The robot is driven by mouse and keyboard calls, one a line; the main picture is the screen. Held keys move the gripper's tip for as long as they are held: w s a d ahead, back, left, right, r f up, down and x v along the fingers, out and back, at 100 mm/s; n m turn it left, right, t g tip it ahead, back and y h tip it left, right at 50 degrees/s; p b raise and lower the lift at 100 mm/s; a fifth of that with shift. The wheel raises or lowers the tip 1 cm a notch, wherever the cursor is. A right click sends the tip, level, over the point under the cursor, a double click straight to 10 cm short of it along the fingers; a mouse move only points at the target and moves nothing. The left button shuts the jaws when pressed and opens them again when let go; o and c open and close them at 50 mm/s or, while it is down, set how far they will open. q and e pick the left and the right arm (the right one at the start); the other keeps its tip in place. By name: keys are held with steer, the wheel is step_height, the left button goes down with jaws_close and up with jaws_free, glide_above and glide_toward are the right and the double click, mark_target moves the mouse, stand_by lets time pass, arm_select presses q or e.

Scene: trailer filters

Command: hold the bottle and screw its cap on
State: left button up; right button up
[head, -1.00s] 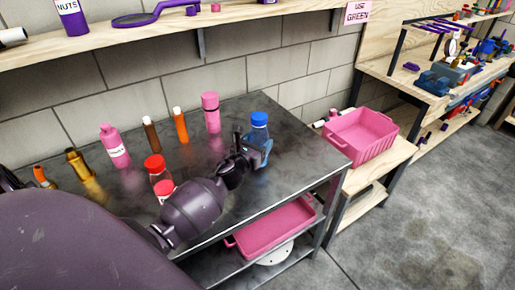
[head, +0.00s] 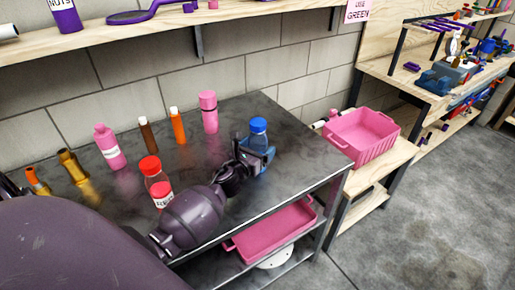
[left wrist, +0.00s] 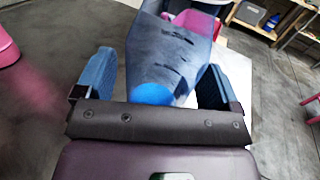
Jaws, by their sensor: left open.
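The bottle (head: 257,140) is clear bluish with a blue cap (head: 258,124) on top. It stands upright near the right end of the dark metal bench. My left gripper (head: 263,158) is open, low beside the bottle, with its blue fingers around the body. In the left wrist view the bottle (left wrist: 165,55) lies between the two spread fingers, with gaps on both sides; a round blue patch (left wrist: 152,94) shows at its near end. Whether the cap is seated tightly cannot be told. My right gripper is not in view.
A pink bin (head: 362,138) stands to the right. The bench's right edge is near the bottle.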

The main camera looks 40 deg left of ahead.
arm_select(q)
steer(key=shift+r, duration=0.2)
steer(key=s, duration=1)
steer(key=shift+s+d+f, duration=0.1)
steer(key=shift+d, duration=0.3)
steer(key=shift+s+d, duration=0.1)
steer(key=shift+s, duration=0.8)
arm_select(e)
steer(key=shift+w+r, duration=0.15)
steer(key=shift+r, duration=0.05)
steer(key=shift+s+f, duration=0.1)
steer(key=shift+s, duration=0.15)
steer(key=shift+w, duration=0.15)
